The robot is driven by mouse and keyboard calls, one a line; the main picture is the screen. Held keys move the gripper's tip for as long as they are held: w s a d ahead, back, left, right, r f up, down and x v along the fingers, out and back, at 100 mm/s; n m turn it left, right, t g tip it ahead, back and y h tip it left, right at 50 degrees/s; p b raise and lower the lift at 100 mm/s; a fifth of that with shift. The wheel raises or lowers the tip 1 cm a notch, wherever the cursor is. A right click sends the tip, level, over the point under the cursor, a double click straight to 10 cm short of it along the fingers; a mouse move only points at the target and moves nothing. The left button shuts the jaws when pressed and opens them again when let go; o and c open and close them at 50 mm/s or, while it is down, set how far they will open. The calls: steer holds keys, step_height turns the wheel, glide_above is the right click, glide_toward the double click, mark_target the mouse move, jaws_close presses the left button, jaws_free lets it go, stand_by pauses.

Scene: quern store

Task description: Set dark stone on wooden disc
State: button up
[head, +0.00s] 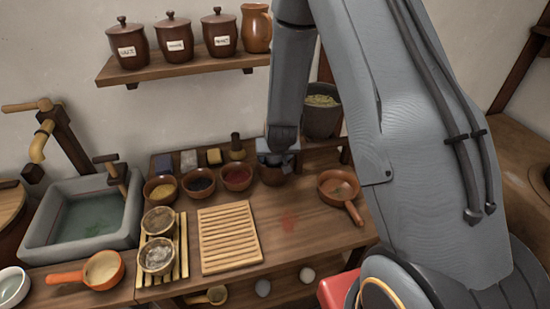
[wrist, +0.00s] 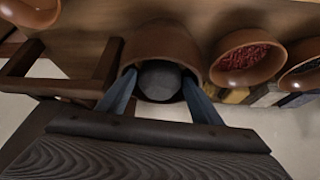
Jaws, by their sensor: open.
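A dark grey, rounded stone (wrist: 160,80) sits in the mouth of a brown bowl (wrist: 165,38) in the wrist view. My gripper (wrist: 156,72) is open, with one blue finger on each side of the stone. Whether the fingers touch the stone or the bowl I cannot tell. In the head view my gripper (head: 277,157) is low over the same bowl (head: 272,174), at the right end of the bowl row, and hides the stone. I cannot surely pick out the wooden disc; a round wooden top (head: 9,205) shows at the left edge.
Beside the bowl stands a bowl of red stuff (head: 237,177), also in the wrist view (wrist: 245,57). A handled brown pan (head: 338,186) is to the right, a dark pot (head: 322,118) behind. A slatted board (head: 229,237) lies in front, with bare counter to its right.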

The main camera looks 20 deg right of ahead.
steer(key=d+b+v, duration=0.1)
steer(key=v, duration=1)
steer(key=s+r+n+g, duration=0.1)
steer(key=s+r, duration=0.3)
steer(key=s, duration=0.5)
steer(key=s+r+g+y, duration=0.1)
steer(key=s+r+g, duration=0.2)
steer(key=s, duration=0.6)
steer(key=shift+s+r+n+g, duration=0.35)
steer(key=shift+r+n+g, duration=0.05)
steer(key=shift+a, duration=0.15)
step_height(320, 180, down, 3)
steer(key=shift+r+b, duration=0.2)
steer(key=shift+b, duration=0.9)
